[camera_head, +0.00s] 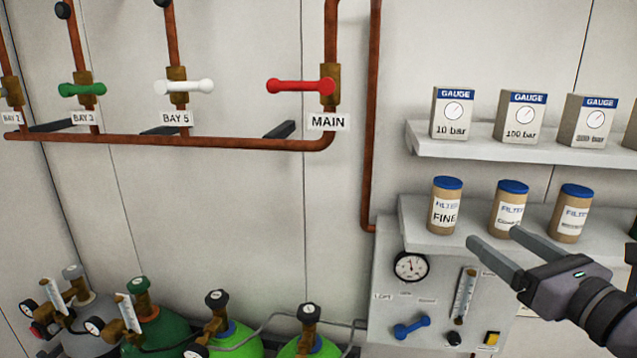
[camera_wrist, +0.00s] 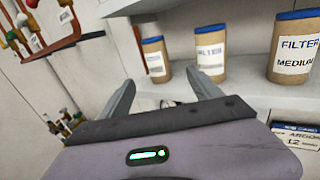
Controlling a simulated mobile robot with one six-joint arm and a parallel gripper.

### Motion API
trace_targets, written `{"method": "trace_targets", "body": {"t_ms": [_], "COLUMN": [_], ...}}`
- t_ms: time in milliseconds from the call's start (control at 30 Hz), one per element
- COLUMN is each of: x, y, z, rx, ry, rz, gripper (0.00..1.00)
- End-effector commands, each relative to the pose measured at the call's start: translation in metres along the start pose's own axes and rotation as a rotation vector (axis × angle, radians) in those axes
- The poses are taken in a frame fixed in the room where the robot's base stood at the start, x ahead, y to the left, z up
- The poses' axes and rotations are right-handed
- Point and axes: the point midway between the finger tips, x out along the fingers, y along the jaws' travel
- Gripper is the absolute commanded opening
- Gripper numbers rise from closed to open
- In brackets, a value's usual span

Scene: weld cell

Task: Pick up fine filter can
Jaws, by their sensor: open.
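The fine filter can (camera_head: 445,205) is a tan cylinder with a blue lid and a white label reading FINE. It stands upright at the left end of the lower shelf. In the wrist view, the leftmost can (camera_wrist: 155,58) matches its place in the row, though its label is too blurred to read. My gripper (camera_head: 496,238) is open and empty, right of and in front of the fine can, apart from it. In the wrist view the fingers (camera_wrist: 163,85) point toward the shelf, with the leftmost can beyond the gap between them.
Two similar cans (camera_head: 509,205) (camera_head: 571,213) stand to its right on the lower shelf (camera_head: 415,222); one reads MEDIUM in the wrist view (camera_wrist: 297,48). Gauge boxes (camera_head: 453,113) sit on the upper shelf (camera_head: 425,140) above. A gauge panel (camera_head: 385,300) is below, copper pipes (camera_head: 368,120) left.

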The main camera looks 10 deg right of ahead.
Motion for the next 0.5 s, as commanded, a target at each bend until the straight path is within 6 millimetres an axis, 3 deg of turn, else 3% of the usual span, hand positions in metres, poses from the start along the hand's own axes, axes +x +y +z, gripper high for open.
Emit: {"method": "trace_targets", "body": {"t_ms": [200, 500], "x": [0.065, 0.113], "y": [0.003, 0.007], "z": [0.0, 0.001], "rx": [0.0, -0.001], "ry": [0.003, 0.005], "rz": [0.008, 0.008], "gripper": [0.74, 0.74]}}
